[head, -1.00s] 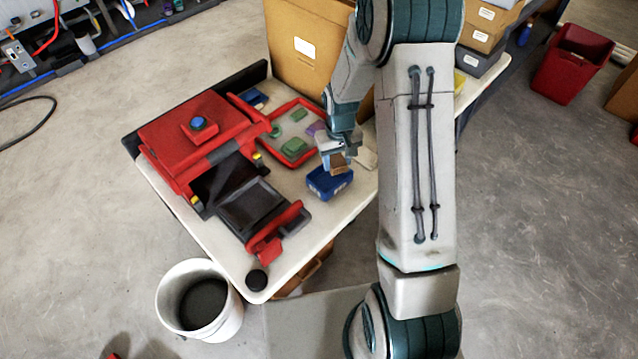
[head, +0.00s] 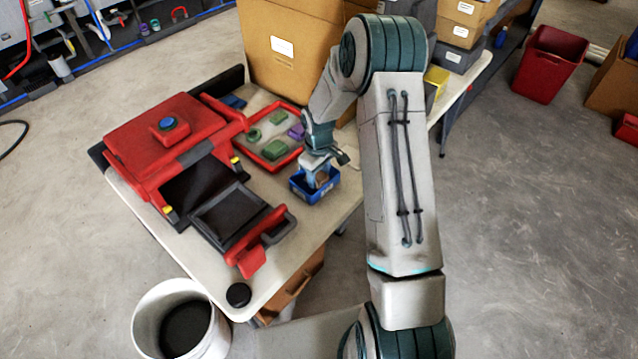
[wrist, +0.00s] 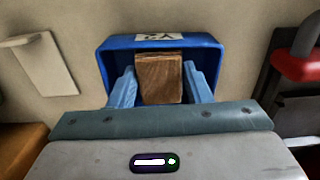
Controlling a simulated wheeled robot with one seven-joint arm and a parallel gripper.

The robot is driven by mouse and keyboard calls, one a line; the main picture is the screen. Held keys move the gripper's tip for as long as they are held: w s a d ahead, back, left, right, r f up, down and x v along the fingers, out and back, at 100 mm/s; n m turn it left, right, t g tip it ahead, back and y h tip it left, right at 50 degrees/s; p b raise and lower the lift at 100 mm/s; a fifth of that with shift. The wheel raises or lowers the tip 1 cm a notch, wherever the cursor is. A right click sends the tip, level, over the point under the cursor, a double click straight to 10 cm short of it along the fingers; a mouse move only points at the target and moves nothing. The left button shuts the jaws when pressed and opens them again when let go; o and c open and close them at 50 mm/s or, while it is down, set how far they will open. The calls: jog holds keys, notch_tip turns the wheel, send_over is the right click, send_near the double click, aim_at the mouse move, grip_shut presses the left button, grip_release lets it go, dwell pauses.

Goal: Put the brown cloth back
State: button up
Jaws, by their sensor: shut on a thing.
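The brown cloth (wrist: 160,78) shows in the wrist view as a folded block with a wood-like brown face. My gripper (wrist: 160,88) is shut on it, one pale blue finger on each side. The cloth and the fingertips are within the walls of a small blue bin (wrist: 112,57); I cannot tell whether the cloth touches the bin's floor. In the head view, my gripper (head: 320,178) points down into the blue bin (head: 302,194) on the table, and the cloth is mostly hidden there.
A red tray (head: 268,166) with green and purple pieces lies just left of the bin. A red press-like machine (head: 160,140) fills the table's left side. A large cardboard box (head: 285,65) stands behind. A white bucket (head: 160,300) is on the floor by the table's front corner.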

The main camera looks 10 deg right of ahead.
jog(key=shift+f+b, duration=0.3)
jog(key=shift+f, duration=0.85)
jog(key=shift+f, duration=0.2)
jog(key=o, duration=1)
jog(key=shift+c, duration=0.2)
jog(key=shift+r, duration=0.1)
